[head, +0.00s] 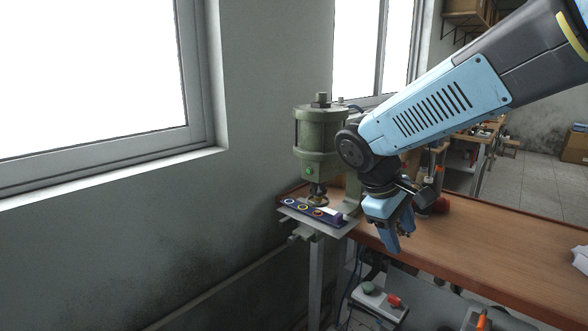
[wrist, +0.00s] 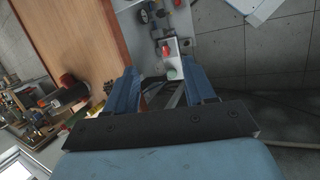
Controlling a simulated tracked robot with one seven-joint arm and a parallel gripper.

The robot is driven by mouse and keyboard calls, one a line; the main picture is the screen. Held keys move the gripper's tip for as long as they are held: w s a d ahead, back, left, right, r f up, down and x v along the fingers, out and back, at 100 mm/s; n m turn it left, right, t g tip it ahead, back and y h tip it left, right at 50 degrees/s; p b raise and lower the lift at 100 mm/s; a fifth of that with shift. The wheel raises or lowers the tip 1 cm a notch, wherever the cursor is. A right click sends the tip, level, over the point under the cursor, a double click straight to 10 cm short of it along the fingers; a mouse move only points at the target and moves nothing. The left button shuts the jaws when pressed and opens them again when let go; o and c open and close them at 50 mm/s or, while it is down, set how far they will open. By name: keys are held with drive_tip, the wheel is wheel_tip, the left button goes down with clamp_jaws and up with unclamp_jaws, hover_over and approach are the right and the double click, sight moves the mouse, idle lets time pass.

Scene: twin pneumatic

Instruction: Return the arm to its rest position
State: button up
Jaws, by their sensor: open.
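My blue arm reaches in from the upper right in the head view. My gripper (head: 398,236) hangs pointing down beside the front edge of the wooden workbench (head: 480,235), to the right of the green pneumatic press (head: 318,140). In the wrist view my gripper (wrist: 162,82) has its two blue fingers apart, with nothing held between them. Behind the gap the wrist view shows the floor area and a button box (wrist: 172,62) with a red and a green button.
A dark blue strip with coloured rings (head: 302,206) lies on the press's plate. The button box (head: 380,301) is below the bench edge in the head view. The bench's right part is mostly clear.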

drive_tip(key=s+d+r+m+t+y, duration=0.3)
drive_tip(key=s+r+m+t+y, duration=0.1)
drive_tip(key=s+m, duration=0.4)
drive_tip(key=shift+s+r+t+y, duration=0.2)
drive_tip(key=shift+r+t+y, duration=0.25)
drive_tip(key=shift+r, duration=0.6)
